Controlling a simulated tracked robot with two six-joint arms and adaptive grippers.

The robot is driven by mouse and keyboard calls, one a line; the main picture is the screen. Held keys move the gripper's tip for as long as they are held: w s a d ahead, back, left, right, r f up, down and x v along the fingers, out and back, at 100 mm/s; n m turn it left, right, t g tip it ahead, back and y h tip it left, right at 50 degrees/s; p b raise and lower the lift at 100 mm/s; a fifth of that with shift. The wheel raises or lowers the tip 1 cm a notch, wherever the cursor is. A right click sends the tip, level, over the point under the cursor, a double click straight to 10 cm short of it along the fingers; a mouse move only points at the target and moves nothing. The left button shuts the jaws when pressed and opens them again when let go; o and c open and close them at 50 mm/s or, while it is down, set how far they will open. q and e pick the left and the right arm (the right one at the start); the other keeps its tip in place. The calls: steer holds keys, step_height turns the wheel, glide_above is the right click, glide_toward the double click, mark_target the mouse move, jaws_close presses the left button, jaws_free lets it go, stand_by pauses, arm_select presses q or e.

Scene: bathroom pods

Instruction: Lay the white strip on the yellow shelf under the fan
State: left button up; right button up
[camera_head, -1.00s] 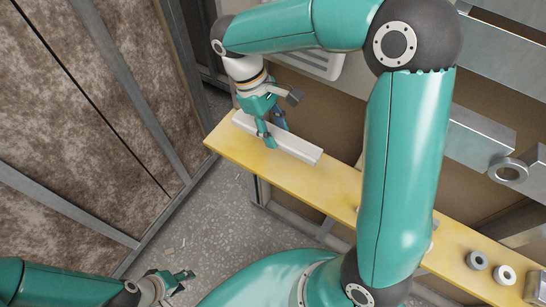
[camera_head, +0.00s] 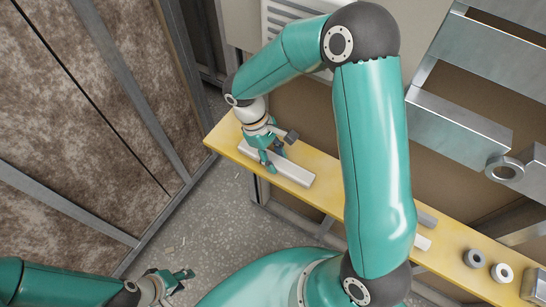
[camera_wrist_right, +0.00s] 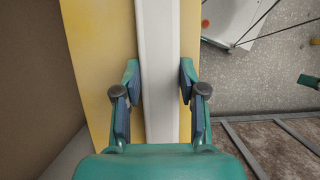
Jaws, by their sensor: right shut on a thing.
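The white strip (camera_head: 294,174) lies lengthwise along the left part of the yellow shelf (camera_head: 222,138). It looks down at or very close to the shelf surface; I cannot tell whether it touches. My right gripper (camera_head: 272,168) points down and is shut on the strip near its middle. In the right wrist view the strip (camera_wrist_right: 158,70) runs between the two fingers (camera_wrist_right: 158,100), with the yellow shelf (camera_wrist_right: 105,60) on both sides. A white slotted fan unit (camera_head: 285,15) is on the wall behind, partly hidden by my right arm. My left gripper (camera_head: 184,281) is open and empty over the floor.
Two ring-shaped parts (camera_head: 475,258) (camera_head: 502,273) stand on the shelf's right part. A grey piece and a pale piece (camera_head: 422,242) show beside my right arm. Metal ducting (camera_head: 455,125) is on the wall at right.

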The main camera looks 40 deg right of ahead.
steer(key=shift+f, duration=0.15)
steer(key=o, duration=1.2)
steer(key=shift+c, duration=0.2)
steer(key=v, duration=1.2)
steer(key=shift+r+b, duration=0.2)
steer(key=shift+b, duration=0.25)
steer(key=shift+f, duration=0.1)
